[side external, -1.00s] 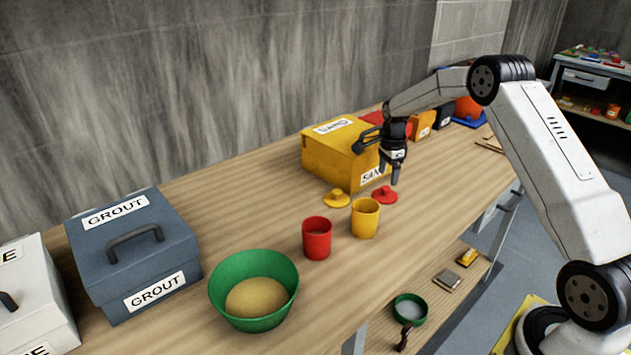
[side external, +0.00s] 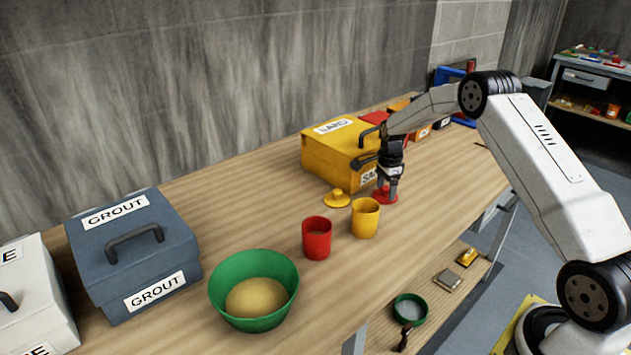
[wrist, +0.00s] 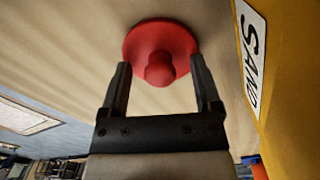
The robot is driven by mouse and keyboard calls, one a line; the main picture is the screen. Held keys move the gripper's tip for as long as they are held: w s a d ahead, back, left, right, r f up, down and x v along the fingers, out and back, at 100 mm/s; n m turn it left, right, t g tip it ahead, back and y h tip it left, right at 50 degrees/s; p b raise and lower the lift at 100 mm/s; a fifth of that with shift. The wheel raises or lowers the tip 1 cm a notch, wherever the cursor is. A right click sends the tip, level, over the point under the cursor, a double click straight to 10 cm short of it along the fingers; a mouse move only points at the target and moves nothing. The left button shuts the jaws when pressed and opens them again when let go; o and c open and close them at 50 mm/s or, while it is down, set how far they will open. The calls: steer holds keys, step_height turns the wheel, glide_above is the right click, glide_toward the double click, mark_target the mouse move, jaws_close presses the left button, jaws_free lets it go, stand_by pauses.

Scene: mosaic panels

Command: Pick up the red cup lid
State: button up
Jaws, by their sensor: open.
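The red cup lid (side external: 384,197) lies on the wooden table, in front of the yellow sand box and behind the yellow cup. In the wrist view the round red lid (wrist: 160,42) shows with its knob between my fingers. My gripper (side external: 387,188) points down at the lid and is open. In the wrist view my gripper (wrist: 162,75) has one finger on each side of the knob, apart from it. In the side view the fingers partly cover the lid.
The yellow sand box (side external: 330,157) stands close behind my gripper. A yellow lid (side external: 336,198), a yellow cup (side external: 365,219) and a red cup (side external: 317,239) stand nearby. A green bowl (side external: 253,291) and a grout box (side external: 132,255) stand further left.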

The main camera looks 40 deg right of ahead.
mark_target(386, 187)
jaws_close()
steer(key=shift+r, duration=0.15)
stand_by(0.4)
steer(key=shift+r, duration=0.45)
step_height(386, 187, up, 2)
steer(key=s+a+r, duration=0.5)
steer(key=s+r, duration=0.5)
steer(key=s, duration=0.3)
